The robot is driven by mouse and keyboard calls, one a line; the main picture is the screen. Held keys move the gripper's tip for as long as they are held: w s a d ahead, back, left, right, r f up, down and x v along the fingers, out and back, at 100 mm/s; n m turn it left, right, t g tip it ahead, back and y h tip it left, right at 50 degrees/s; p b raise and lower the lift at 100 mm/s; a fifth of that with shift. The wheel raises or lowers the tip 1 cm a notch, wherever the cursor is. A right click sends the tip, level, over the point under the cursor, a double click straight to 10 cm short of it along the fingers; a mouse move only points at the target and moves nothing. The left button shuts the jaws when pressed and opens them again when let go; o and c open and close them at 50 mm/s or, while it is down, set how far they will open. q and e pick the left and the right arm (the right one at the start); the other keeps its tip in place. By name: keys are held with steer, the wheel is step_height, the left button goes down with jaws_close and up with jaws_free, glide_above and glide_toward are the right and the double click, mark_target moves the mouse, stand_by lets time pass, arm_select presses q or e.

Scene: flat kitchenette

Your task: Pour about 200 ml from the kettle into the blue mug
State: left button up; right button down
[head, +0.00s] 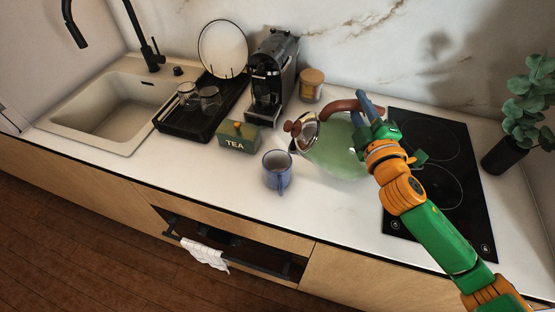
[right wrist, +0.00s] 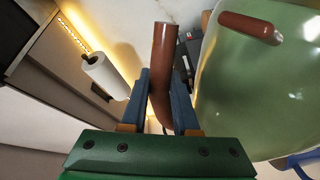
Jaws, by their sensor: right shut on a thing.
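The kettle (head: 338,150) has a pale green body, a shiny lid with a brown knob (head: 290,127), and a brown handle (head: 345,105). It is tilted to the left, with its lid side towards the blue mug (head: 277,172). My right gripper (head: 368,108) is shut on the handle; the right wrist view shows the handle (right wrist: 163,75) between the blue fingers. The mug stands upright on the counter, just below and left of the kettle. No stream of liquid can be made out, and the level in the mug is unclear. My left gripper is out of view.
A green tea box (head: 238,137) stands left of the mug. Behind are a coffee machine (head: 273,75), a lidded jar (head: 311,85) and a drying rack (head: 190,128) with glasses. A black hob (head: 450,190) lies right, with a potted plant (head: 508,150) beyond. Counter before the mug is clear.

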mark_target(347, 101)
steer(key=shift+a+r, duration=0.2)
steer(key=shift+r, duration=0.25)
steer(key=shift+a+r+n+p, duration=0.3)
steer(key=shift+a+n+p, duration=0.15)
steer(key=shift+n+p, duration=0.05)
steer(key=shift+s+a+r, duration=0.1)
steer(key=shift+a+r, duration=0.1)
steer(key=shift+a, duration=0.15)
steer(key=shift+a+r+n+p, duration=0.1)
steer(key=shift+a+n+p, duration=0.3)
steer(key=shift+n, duration=0.2)
stand_by(0.4)
steer(key=shift+s+a+r+n, duration=0.1)
steer(key=shift+a+r+n, duration=0.1)
steer(key=shift+a, duration=0.2)
steer(key=shift+a+r+n, duration=0.1)
steer(key=shift+a+n, duration=0.1)
steer(key=shift+a, duration=0.2)
stand_by(2.0)
